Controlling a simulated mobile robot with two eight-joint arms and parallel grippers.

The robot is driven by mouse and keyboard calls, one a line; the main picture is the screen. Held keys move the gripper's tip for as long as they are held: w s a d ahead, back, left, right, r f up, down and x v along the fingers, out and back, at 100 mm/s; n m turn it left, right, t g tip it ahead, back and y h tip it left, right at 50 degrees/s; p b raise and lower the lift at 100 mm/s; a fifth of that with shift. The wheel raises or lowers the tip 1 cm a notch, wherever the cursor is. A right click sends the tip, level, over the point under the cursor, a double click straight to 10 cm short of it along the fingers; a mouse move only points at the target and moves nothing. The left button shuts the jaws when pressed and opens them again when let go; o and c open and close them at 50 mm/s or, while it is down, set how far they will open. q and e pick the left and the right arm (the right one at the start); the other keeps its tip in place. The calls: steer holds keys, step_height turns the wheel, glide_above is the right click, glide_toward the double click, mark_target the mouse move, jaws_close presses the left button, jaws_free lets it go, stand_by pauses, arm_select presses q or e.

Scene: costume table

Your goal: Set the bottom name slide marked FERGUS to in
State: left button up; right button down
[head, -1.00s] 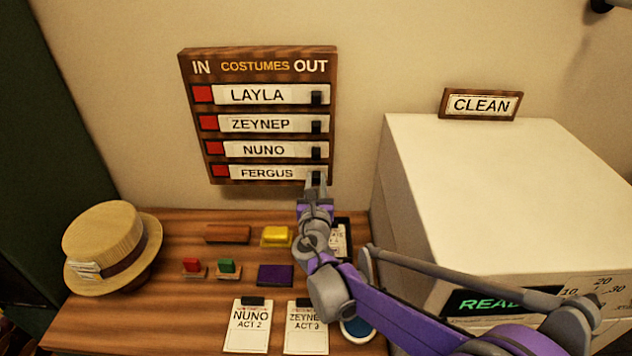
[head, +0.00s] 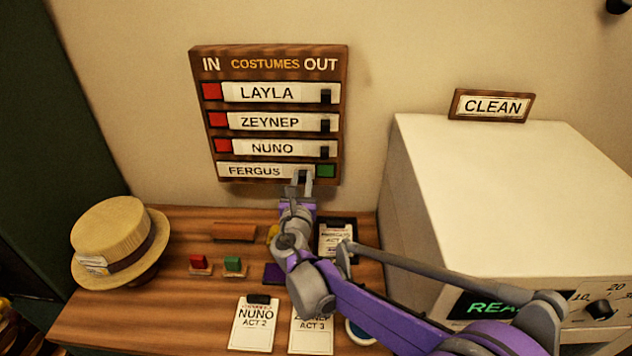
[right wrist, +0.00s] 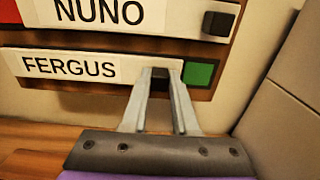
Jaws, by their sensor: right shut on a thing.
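The FERGUS name slide (head: 254,171) is the bottom strip on the wooden IN/OUT board (head: 341,66). It sits at the left, IN side of its row, with a green square (head: 326,171) showing at its right. My right gripper (head: 301,177) is at the slide's right end, shut on its dark knob. The right wrist view shows the fingers (right wrist: 160,75) around the knob, with the FERGUS slide (right wrist: 70,66) to the left and the green square (right wrist: 199,74) to the right. The LAYLA, ZEYNEP and NUNO slides above show red squares at their left. My left gripper is not in view.
A white machine (head: 480,170) with a CLEAN sign (head: 489,106) stands at the right, near my right arm. The wooden table (head: 180,300) below holds a straw hat (head: 112,240), small stamps, and several cards.

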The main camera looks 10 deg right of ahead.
steer(key=shift+a, duration=0.15)
steer(key=c, duration=0.7)
jaws_free()
steer(key=shift+w+a, duration=0.1)
steer(key=shift+a, duration=0.1)
steer(key=shift+d, duration=0.1)
steer(key=v, duration=1.1)
steer(key=shift+r+b, duration=0.1)
steer(key=shift+b, duration=0.25)
